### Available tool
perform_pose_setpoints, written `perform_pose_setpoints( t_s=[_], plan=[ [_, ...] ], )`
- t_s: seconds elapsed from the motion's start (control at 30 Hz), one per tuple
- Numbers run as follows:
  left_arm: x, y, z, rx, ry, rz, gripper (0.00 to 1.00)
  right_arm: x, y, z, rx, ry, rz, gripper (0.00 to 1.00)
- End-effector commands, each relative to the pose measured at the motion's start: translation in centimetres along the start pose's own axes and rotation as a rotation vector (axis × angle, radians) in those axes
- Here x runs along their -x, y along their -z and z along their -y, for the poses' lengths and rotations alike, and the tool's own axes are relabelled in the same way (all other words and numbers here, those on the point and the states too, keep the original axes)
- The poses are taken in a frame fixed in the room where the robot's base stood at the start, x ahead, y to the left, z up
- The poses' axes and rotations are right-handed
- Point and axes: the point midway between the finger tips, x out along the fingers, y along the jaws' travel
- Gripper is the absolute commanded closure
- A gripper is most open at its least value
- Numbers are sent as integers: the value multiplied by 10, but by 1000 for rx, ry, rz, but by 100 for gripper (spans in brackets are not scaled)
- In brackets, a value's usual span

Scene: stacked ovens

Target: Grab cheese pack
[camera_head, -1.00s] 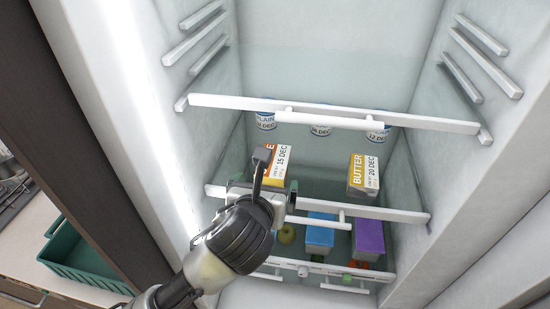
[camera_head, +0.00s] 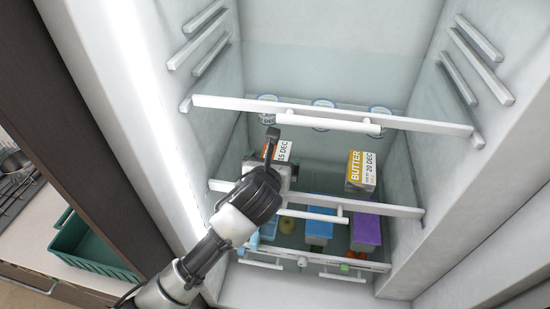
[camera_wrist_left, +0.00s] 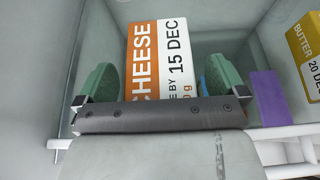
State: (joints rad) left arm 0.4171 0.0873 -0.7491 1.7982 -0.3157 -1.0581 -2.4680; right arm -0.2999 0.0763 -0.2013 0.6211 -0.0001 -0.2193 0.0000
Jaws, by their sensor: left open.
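The cheese pack (camera_wrist_left: 160,58), orange and white with "CHEESE" and "15 DEC" on it, is on the fridge's middle shelf. In the left wrist view it lies between the two green fingers of my left gripper (camera_wrist_left: 160,85), which is open with a gap seen on each side of the pack. In the head view my left gripper (camera_head: 268,165) is at the shelf's front and hides most of the cheese pack (camera_head: 285,148). My right gripper is not in view.
A butter pack (camera_head: 361,171) stands to the right on the same shelf; it also shows in the left wrist view (camera_wrist_left: 306,50). The shelf's white front bar (camera_head: 385,207) runs below. Several round tubs (camera_head: 323,113) are on the shelf above. A green crate (camera_head: 85,250) is outside, at left.

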Motion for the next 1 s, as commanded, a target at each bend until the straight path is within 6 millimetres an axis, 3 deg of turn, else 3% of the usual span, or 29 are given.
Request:
perform_pose_setpoints(
  t_s=[0.07, 0.47, 0.77, 1.0],
  plan=[
    [0, 0, 0, 0, 0, 0, 0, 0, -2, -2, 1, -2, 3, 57],
    [0, 0, 0, 0, -1, 0, 60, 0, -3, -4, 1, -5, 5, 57],
    [0, -2, 0, 0, -1, 2, 60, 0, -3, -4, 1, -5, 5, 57],
    [-3, -16, -2, 1, -4, 4, 60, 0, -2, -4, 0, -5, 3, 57]
  ],
)
